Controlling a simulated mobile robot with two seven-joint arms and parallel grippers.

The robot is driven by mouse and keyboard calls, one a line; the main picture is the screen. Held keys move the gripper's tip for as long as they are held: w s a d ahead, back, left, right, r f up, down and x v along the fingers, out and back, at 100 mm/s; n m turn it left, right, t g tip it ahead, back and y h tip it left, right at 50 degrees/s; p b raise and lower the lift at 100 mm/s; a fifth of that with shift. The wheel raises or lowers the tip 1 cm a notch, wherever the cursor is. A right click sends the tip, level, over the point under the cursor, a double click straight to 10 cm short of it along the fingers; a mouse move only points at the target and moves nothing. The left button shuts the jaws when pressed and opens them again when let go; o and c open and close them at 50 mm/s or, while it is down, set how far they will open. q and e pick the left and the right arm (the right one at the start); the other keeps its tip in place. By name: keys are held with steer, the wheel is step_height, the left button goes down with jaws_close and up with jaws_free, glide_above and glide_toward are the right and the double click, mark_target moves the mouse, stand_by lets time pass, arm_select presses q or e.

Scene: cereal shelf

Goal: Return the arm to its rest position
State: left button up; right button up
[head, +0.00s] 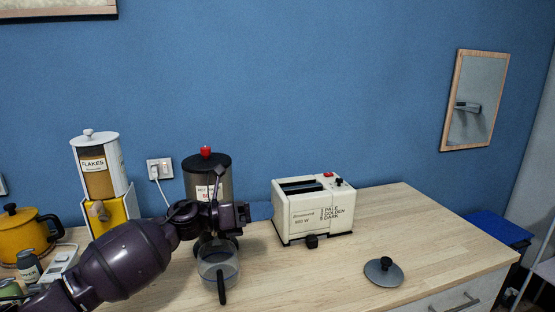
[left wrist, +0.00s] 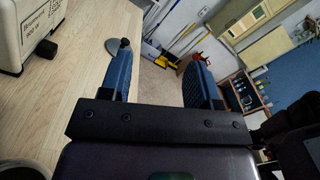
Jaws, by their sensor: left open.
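My left arm (head: 122,262) is dark purple and reaches in from the lower left of the head view. My left gripper (head: 262,211) is in front of the coffee maker, pointing right, with its blue fingers just left of the toaster. In the left wrist view the gripper (left wrist: 160,72) shows two blue fingers spread apart with nothing between them. My right gripper is in neither view.
A white toaster (head: 312,210) and a dark lid (head: 383,271) stand on the wooden counter (head: 440,250). An orange kettle (head: 22,236) is far left. The counter's right part is mostly clear.

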arm_select(q)
steer(key=s+a+f+n+t+y, duration=0.3)
steer(key=s+a+f+n+y, duration=0.1)
steer(key=n, duration=0.7)
steer(key=s+a+f+n+t+y, duration=0.4)
steer(key=a+f+n+y, duration=0.3)
steer(key=n, duration=0.5)
steer(key=s+a+f+n+t+y, duration=0.4)
steer(key=s+a+f+n+y, duration=0.1)
steer(key=n, duration=0.6)
steer(key=shift+s+a+f+n+y, duration=0.15)
steer(key=shift+s+f+n+y, duration=0.15)
steer(key=shift+f+y, duration=0.15)
steer(key=s+a+f+n+g+y, duration=0.1)
steer(key=s+a+f+n+g, duration=0.25)
steer(key=s, duration=0.55)
steer(key=s+a+f+n+g, duration=0.2)
steer(key=s+n+g, duration=0.2)
steer(key=s, duration=0.5)
steer(key=s+a+f+n+g+y, duration=0.1)
steer(key=s+a+f+n+g, duration=0.2)
steer(key=s, duration=0.6)
steer(key=w+f+t, duration=0.7)
steer(key=f, duration=0.3)
steer(key=shift+d+f+h, duration=0.25)
steer(key=shift+d+h, duration=0.2)
